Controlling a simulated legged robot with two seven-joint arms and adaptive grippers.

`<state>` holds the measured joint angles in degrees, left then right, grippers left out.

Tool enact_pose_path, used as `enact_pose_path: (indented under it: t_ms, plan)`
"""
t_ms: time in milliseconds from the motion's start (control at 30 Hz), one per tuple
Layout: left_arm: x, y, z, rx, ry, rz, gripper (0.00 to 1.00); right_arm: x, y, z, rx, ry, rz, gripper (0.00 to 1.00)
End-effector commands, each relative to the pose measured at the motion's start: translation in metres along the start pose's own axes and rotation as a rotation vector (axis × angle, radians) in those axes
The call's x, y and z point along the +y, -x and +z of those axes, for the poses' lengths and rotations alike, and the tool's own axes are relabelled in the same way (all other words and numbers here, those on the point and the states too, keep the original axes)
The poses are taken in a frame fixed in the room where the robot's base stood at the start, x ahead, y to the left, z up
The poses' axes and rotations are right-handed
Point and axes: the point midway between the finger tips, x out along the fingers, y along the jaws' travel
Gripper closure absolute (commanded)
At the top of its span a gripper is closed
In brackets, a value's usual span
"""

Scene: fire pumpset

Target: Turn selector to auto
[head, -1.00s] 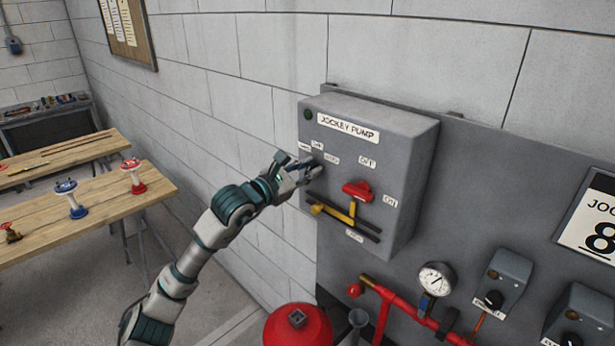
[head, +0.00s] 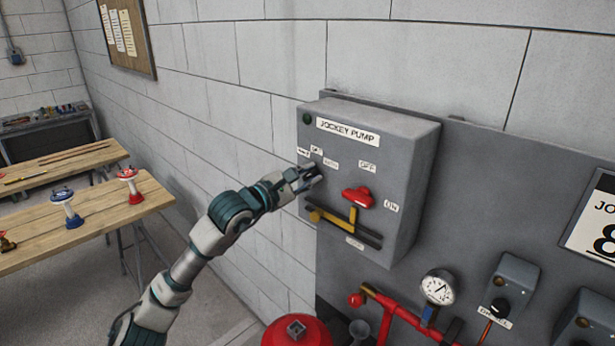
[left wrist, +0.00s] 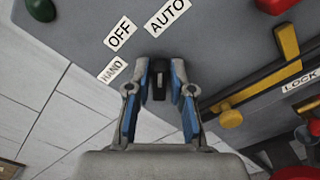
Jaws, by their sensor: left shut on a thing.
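The grey jockey pump box (head: 400,150) is on the wall panel at the centre of the head view. My left gripper (head: 314,178) is at the left part of its face, below the small labels. In the left wrist view, its blue-padded fingers (left wrist: 158,85) are shut on the black selector knob (left wrist: 157,80), one on each side. The HAND label (left wrist: 112,71), OFF label (left wrist: 120,34) and AUTO label (left wrist: 167,16) lie around the knob. I cannot tell which label the knob points to. My right gripper is not in view.
A red switch handle (head: 357,196) and a yellow lever (head: 332,217) are on the box, right of and below my gripper. Red pipes, a gauge (head: 437,287) and smaller selector boxes are lower right. Wooden benches (head: 100,214) with valves stand left.

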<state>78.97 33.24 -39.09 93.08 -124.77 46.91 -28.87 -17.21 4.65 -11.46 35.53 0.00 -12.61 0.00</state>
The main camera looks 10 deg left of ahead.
Motion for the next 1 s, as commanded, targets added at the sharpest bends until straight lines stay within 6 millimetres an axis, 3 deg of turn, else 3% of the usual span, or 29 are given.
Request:
enact_pose_path:
  t_ms: [100, 133, 200, 567, 667, 1000]
  plan:
    - [0.001, 0.0, 0.0, 0.0, -0.001, 0.002, 1.0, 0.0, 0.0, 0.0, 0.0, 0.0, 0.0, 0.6]
    - [0.001, 0.0, 0.0, 0.0, -0.001, 0.002, 0.73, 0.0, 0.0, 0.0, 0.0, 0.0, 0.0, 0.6]
    - [0.001, 0.0, 0.0, 0.0, 0.0, 0.002, 0.59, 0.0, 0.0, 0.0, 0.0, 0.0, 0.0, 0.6]
    - [0.001, 0.005, -0.001, 0.001, 0.001, 0.001, 0.59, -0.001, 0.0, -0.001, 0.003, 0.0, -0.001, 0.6]
    - [0.001, 0.019, -0.001, 0.001, 0.0, 0.003, 0.59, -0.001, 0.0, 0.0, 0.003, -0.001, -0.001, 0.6]
    - [0.0, 0.092, -0.003, 0.004, -0.001, 0.002, 0.59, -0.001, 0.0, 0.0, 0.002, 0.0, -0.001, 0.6]
